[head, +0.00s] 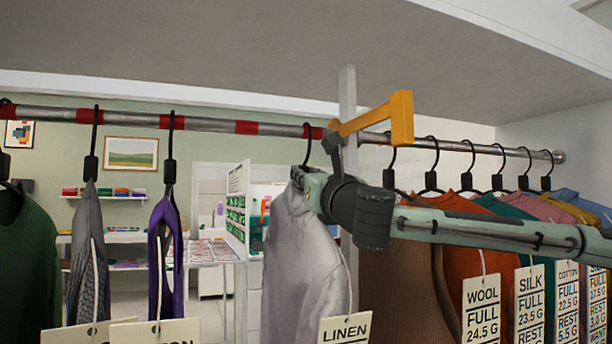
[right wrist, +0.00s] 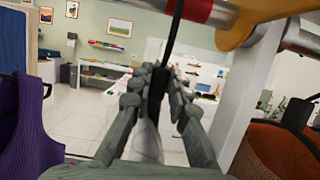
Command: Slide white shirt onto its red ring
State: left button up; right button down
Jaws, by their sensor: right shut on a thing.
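The white shirt (head: 298,262), a pale grey-white garment with a LINEN tag (head: 344,329), hangs from the rail near the middle of the head view. Its black hook (head: 308,140) meets the rail at the left edge of a red ring (head: 315,132). My right gripper (head: 305,180) reaches in from the right and is shut on the hanger just below the hook. In the right wrist view its fingers (right wrist: 160,80) close around the black hanger neck, and the red ring (right wrist: 196,10) shows just right of the hook. My left gripper is not in view.
An orange bracket (head: 401,115) stands by the rail (head: 210,125) just right of the hook. Several red bands mark the rail to the left. A purple garment (head: 167,250) hangs left of the shirt, with a gap between. Brown (head: 395,290) and other garments crowd the right.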

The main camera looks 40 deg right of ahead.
jog(key=w+a+b, duration=0.1)
jog(key=w+a, duration=0.1)
jog(key=a, duration=0.8)
jog(key=shift+w+a+b, duration=0.3)
jog(key=shift+a+b, duration=0.05)
jog(key=shift+b, duration=0.05)
jog(key=c, duration=1.7)
grip_release()
jog(key=shift+a, duration=0.25)
jog(key=o, duration=0.3)
jog(key=shift+d, duration=0.1)
jog(key=shift+o, duration=0.2)
jog(key=shift+f, duration=0.1)
jog(key=v, duration=1.2)
jog(key=shift+w, duration=0.1)
